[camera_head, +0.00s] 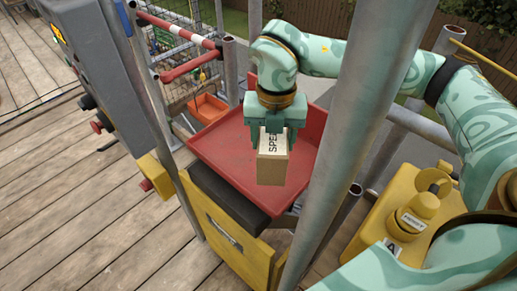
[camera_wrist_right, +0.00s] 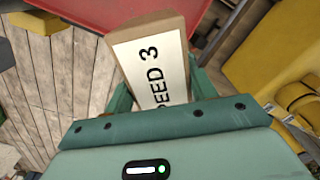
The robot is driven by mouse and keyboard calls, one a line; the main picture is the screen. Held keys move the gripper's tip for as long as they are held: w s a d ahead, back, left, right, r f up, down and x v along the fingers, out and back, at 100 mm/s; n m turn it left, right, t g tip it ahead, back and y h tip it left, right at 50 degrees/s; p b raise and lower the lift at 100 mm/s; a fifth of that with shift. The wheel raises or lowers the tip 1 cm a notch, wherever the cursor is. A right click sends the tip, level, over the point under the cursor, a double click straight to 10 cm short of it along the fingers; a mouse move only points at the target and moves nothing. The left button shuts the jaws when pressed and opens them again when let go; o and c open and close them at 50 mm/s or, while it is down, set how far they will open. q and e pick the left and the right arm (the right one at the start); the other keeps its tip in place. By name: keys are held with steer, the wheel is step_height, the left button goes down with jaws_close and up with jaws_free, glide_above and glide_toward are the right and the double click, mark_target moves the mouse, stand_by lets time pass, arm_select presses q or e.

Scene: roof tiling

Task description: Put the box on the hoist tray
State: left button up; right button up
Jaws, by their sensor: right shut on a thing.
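The box (camera_head: 272,168) is a small tan block with a white label. The hoist tray (camera_head: 222,148) is a shallow red tray with raised rims. In the head view the box overlaps the tray's front right part. I cannot tell how far it is above the tray floor. The visible tray floor is empty. My left gripper is not in view.
A grey upright pole (camera_head: 362,115) stands right of the tray. A yellow panel (camera_head: 232,245) is below its front edge. A grey control box (camera_head: 95,45) is at left, an orange bin (camera_head: 208,107) behind. A yellow machine (camera_head: 405,215) is at right. Wooden decking lies at left.

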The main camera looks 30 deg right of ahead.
steer(key=m, duration=0.2)
steer(key=shift+d+r+m, duration=0.1)
steer(key=shift+r+m, duration=0.1)
steer(key=shift+m, duration=0.2)
steer(key=w+d+f+b, duration=0.1)
steer(key=w+f, duration=0.3)
steer(key=w+d+f+b, duration=0.1)
steer(key=w+f+b, duration=0.1)
steer(key=w+f, duration=0.3)
steer(key=w+f+b, duration=0.1)
steer(key=w+f, duration=0.3)
steer(key=w, duration=0.1)
steer(key=shift+d+f, duration=0.15)
steer(key=shift+d, duration=0.25)
steer(key=shift+s, duration=0.1)
steer(key=o, duration=1.2)
